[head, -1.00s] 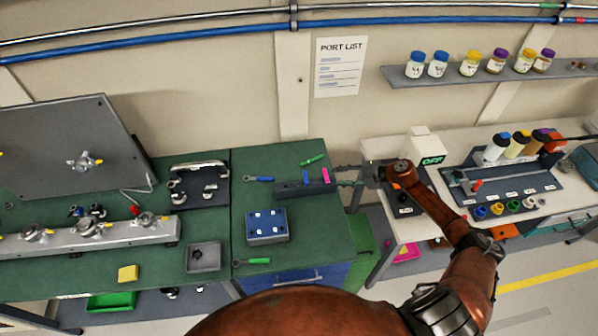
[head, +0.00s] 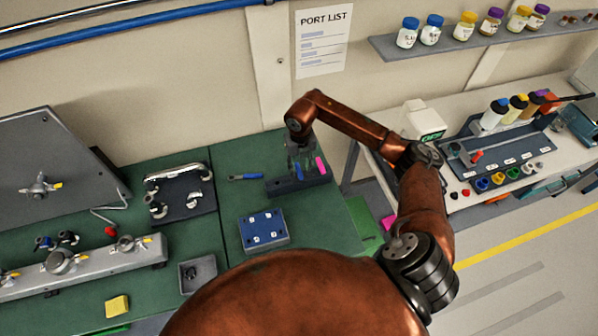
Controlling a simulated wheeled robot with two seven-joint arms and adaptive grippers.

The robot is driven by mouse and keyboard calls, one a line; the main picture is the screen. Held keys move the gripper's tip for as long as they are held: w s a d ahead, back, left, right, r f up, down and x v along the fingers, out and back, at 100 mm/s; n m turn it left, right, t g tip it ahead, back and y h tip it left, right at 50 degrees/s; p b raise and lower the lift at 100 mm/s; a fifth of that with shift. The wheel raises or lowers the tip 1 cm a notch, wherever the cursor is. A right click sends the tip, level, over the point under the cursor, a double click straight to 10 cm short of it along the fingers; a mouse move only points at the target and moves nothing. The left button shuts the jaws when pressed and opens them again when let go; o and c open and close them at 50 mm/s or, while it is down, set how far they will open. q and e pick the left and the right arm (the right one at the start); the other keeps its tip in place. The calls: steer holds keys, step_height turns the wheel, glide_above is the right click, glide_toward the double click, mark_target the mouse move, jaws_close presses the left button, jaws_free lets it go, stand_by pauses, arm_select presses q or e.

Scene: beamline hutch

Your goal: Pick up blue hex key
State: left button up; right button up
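A dark holder block (head: 283,188) stands on the green bench top, with upright handles in it. A blue handle, which looks like the blue hex key (head: 299,172), stands in the block and is partly hidden by my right gripper. A pink handle (head: 320,165) stands in the block just right of it. My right gripper (head: 300,168) points down over the block. Its fingers look apart, one on each side of the blue handle; I cannot tell whether they touch it. Another blue-handled tool (head: 245,177) lies on the bench left of the block. My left gripper is out of view.
A blue box with pale spots (head: 264,229) sits in front of the block. A grey tray (head: 197,273) and a yellow pad (head: 117,305) lie further left. A dark plate with handles (head: 180,193) stands behind them. A white device (head: 424,120) stands on the right-hand bench.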

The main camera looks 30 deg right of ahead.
mark_target(299, 170)
steer(key=f, duration=0.1)
steer(key=w+f, duration=0.1)
steer(key=f, duration=0.1)
steer(key=shift+w+f+p, duration=0.1)
steer(key=shift+w+p, duration=0.25)
steer(key=shift+p, duration=0.05)
steer(key=shift+s+f, duration=0.1)
steer(key=shift+f, duration=0.25)
steer(key=shift+s, duration=0.35)
steer(key=shift+w+f, duration=0.1)
steer(key=shift+w, duration=0.15)
steer(key=shift+c, duration=1.3)
steer(key=shift+s, duration=0.1)
jaws_close()
